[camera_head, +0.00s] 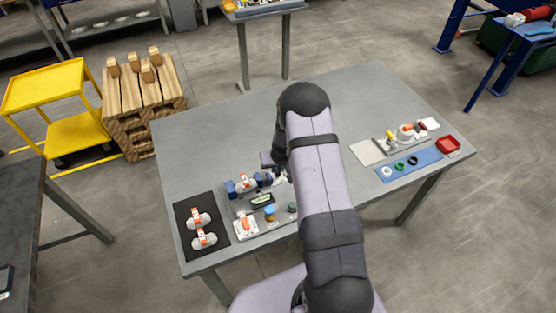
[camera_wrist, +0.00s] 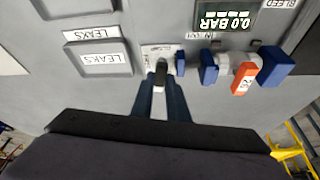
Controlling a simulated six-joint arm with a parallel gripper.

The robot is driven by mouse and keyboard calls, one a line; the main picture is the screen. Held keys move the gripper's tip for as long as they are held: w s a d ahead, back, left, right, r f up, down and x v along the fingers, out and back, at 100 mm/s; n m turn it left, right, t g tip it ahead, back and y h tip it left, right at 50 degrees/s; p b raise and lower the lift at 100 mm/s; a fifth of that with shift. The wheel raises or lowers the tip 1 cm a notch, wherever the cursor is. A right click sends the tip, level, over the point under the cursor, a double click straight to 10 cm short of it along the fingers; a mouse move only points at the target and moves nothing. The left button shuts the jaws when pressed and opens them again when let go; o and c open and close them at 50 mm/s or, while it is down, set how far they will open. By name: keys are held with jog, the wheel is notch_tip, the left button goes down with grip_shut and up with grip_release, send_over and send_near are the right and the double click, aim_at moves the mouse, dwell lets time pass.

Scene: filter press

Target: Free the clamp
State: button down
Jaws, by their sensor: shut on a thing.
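The filter press fixture (camera_head: 234,208) sits at the front left of the table. In the wrist view a white capsule with an orange label (camera_wrist: 242,78) sits between two blue jaws, the near one (camera_wrist: 208,68) and the outer one (camera_wrist: 277,66). The clamp (camera_wrist: 162,60) is a pale mount with a dark handle, left of the blue jaws. My gripper (camera_wrist: 160,95) is shut on that dark handle between its fingertips. In the head view my arm hides most of the gripper and the clamp.
A display (camera_wrist: 222,18) reads 0.0 BAR. A black mat (camera_head: 190,203) holds two capsules. A blue mat (camera_head: 425,156) with rings and a red bin (camera_head: 448,146) stand at right. The table's back left is clear.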

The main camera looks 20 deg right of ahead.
jog(key=shift+w+r+p, duration=0.1)
jog(key=shift+r+p, duration=0.25)
jog(key=shift+p, duration=0.65)
jog(key=shift+f+m+p, duration=0.3)
jog(key=shift+p, duration=0.05)
jog(key=c, duration=1.7)
grip_release()
jog(key=shift+r, duration=0.1)
jog(key=shift+v, duration=3.55)
jog(key=shift+a, duration=0.1)
